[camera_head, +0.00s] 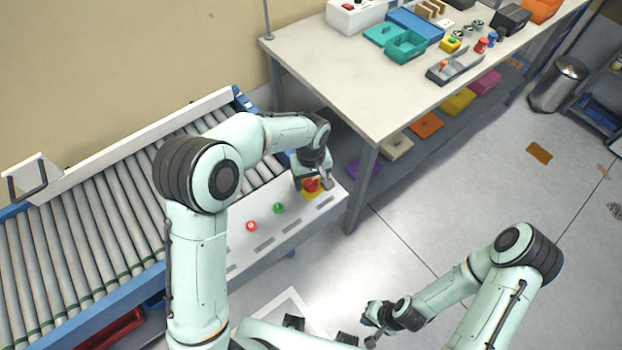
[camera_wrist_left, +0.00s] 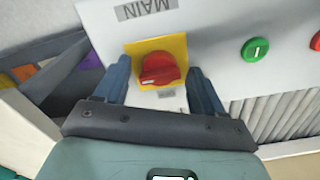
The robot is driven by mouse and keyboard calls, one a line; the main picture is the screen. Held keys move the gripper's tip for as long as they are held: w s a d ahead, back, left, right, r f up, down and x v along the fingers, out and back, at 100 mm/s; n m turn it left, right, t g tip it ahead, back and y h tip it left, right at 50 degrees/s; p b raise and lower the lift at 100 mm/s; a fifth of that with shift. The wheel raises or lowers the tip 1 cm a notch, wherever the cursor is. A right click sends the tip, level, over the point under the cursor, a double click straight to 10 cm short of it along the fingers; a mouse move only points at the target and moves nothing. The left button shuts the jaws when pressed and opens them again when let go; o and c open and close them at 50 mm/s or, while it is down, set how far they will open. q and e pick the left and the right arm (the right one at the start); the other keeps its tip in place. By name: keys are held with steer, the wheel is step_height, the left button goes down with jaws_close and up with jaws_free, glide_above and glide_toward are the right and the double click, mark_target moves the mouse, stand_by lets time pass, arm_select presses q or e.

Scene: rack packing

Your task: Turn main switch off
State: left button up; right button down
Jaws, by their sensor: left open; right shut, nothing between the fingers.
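The main switch is a red rotary knob (camera_wrist_left: 159,69) on a yellow plate (camera_wrist_left: 150,47), under a label reading MAIN (camera_wrist_left: 146,8), on a light grey control panel (camera_wrist_left: 215,30). In the head view the knob (camera_head: 312,184) sits at the right end of the panel (camera_head: 265,207). My left gripper (camera_wrist_left: 163,88) is open, with one finger on each side of the knob. I cannot tell whether the fingers touch it. My right gripper (camera_head: 372,322) is shut and empty, low over the floor, away from the panel.
A green button (camera_head: 279,208) and a red button (camera_head: 251,226) sit on the panel, left of the knob. A roller conveyor (camera_head: 95,235) runs behind the panel. A table (camera_head: 370,90) with bins and tools stands at the back right. Open floor (camera_head: 470,190) lies to the right.

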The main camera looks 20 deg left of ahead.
arm_select(q)
steer(key=c, duration=1)
